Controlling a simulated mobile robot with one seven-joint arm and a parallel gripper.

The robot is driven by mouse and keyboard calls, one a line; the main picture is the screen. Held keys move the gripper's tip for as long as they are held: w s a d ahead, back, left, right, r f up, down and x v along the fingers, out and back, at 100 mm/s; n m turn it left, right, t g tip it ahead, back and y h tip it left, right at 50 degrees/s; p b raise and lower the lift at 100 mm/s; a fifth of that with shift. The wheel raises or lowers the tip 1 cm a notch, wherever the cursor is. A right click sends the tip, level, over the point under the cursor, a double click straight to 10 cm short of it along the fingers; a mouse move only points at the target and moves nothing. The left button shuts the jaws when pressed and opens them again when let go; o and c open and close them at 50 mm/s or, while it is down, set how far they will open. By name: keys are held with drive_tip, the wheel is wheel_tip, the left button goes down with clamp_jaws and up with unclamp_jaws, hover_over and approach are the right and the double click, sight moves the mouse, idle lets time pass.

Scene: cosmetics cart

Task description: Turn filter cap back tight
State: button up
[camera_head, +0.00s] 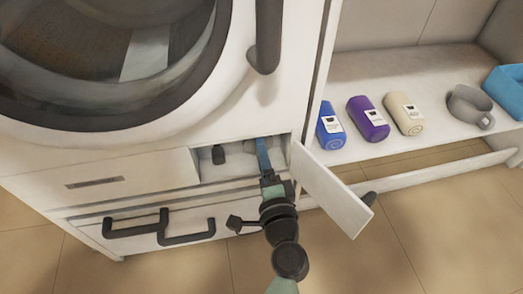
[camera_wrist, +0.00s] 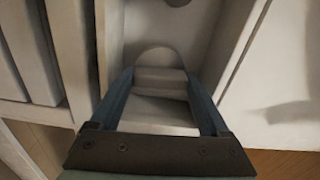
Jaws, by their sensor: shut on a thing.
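The pale filter cap (camera_wrist: 158,56), with a raised grip bar across it, sits inside the open hatch compartment (camera_head: 215,172) low on the white washing machine (camera_head: 140,170). My gripper (camera_head: 263,147) reaches into the compartment from the front. In the wrist view, the two blue fingers of my gripper (camera_wrist: 160,78) stand on either side of the cap's grip bar and are shut on it. In the head view my fingers and the compartment's edge largely hide the cap. I cannot tell how tightly the cap is seated.
The hatch door (camera_head: 330,190) hangs open to the right of my gripper, close to my arm. A small dark part (camera_head: 218,154) sits left inside the compartment. Dark handles (camera_head: 160,229) stick out below. Blue (camera_head: 329,125), purple (camera_head: 368,118) and cream (camera_head: 404,113) bottles lie on the right shelf.

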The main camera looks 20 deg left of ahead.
drive_tip(key=shift+m, duration=0.4)
drive_tip(key=o, duration=1.2)
drive_tip(key=p+v, duration=0.3)
drive_tip(key=v, duration=1)
